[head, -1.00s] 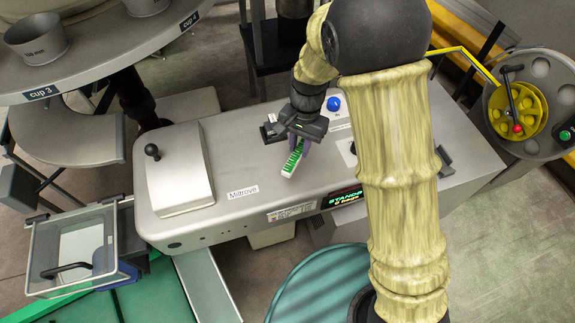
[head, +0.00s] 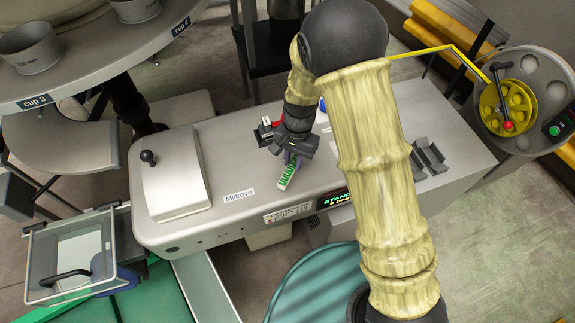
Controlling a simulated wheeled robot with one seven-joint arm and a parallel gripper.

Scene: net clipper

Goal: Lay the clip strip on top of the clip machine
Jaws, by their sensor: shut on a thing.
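The clip machine (head: 222,150) is a long grey cabinet with a flat top and a "Miltrove" label. The clip strip (head: 288,176) is a short white strip with a row of green clips. My gripper (head: 291,158) is shut on the strip's far end, over the middle of the machine top. The strip's free end points toward the machine's front edge. I cannot tell whether the strip touches the top or hangs just above it. My arm hides part of the machine's right half.
A raised cover with a black knob (head: 148,157) is on the machine's left end. A dark slotted holder (head: 429,158) sits on the right end. A lit green display (head: 339,197) is on the front. A round grey table with cups (head: 78,55) stands at the back left.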

